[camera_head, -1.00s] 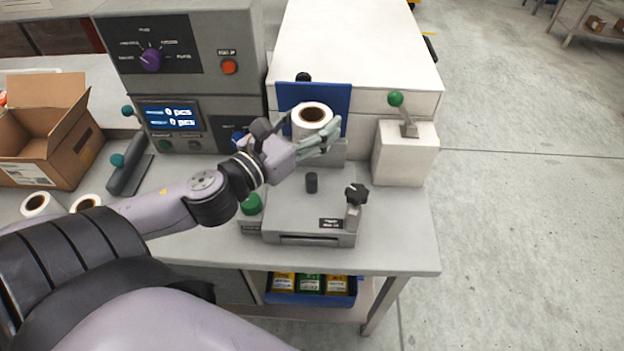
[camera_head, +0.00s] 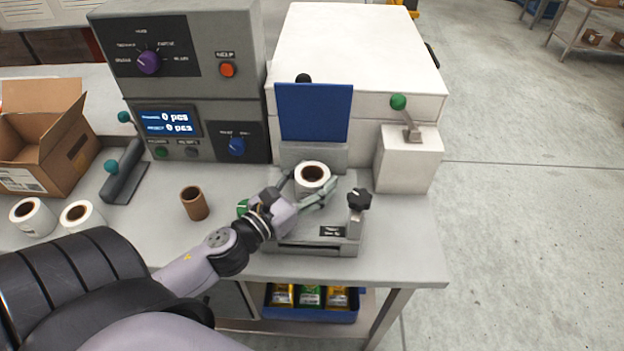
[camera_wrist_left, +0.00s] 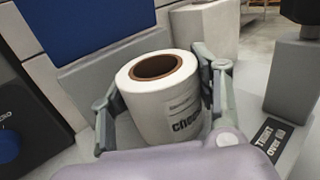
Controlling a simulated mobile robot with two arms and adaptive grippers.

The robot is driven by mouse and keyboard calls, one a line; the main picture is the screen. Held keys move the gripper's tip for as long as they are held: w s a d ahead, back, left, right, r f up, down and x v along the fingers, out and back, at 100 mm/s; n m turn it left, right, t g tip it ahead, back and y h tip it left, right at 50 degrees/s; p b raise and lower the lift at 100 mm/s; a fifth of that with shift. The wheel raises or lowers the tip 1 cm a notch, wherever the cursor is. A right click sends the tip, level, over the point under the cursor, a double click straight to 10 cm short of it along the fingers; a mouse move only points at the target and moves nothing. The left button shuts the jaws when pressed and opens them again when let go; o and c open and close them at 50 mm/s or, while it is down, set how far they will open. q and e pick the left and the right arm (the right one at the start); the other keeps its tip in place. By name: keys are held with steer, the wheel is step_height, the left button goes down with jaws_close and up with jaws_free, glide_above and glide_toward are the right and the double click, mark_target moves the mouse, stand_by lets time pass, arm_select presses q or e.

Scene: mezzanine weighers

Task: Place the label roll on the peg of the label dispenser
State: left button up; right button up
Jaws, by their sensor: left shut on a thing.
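The white label roll (camera_head: 312,177) with a brown core stands upright in my left gripper (camera_head: 313,188), over the plate of the grey label dispenser (camera_head: 270,232). In the left wrist view the roll (camera_wrist_left: 165,100) sits between the two fingers of the left gripper (camera_wrist_left: 160,95), which are shut on its sides. The dispenser's peg is hidden by the roll, so I cannot tell whether the roll is around it or just above it. The dispenser's black star knob (camera_head: 358,199) is to the right of the roll. My right gripper is not in view.
Behind the roll stands a blue panel (camera_head: 313,112). A white block with a green-ended lever (camera_head: 408,160) is at the right. A brown empty core (camera_head: 195,203), two more white rolls (camera_head: 34,217) and a cardboard box (camera_head: 45,140) are at the left.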

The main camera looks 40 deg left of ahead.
arm_select(q)
steer(key=shift+f, duration=0.1)
steer(key=o, duration=1.3)
steer(key=shift+c, duration=0.2)
steer(key=s+b, duration=0.1)
steer(key=s, duration=0.2)
steer(key=s+a+b, duration=0.1)
steer(key=s+b, duration=0.1)
steer(key=s, duration=0.2)
steer(key=s+b, duration=0.1)
steer(key=s, duration=0.2)
steer(key=shift+s+a, duration=0.2)
steer(key=shift+s, duration=0.15)
steer(key=shift+s+b, duration=0.35)
steer(key=shift+s, duration=0.25)
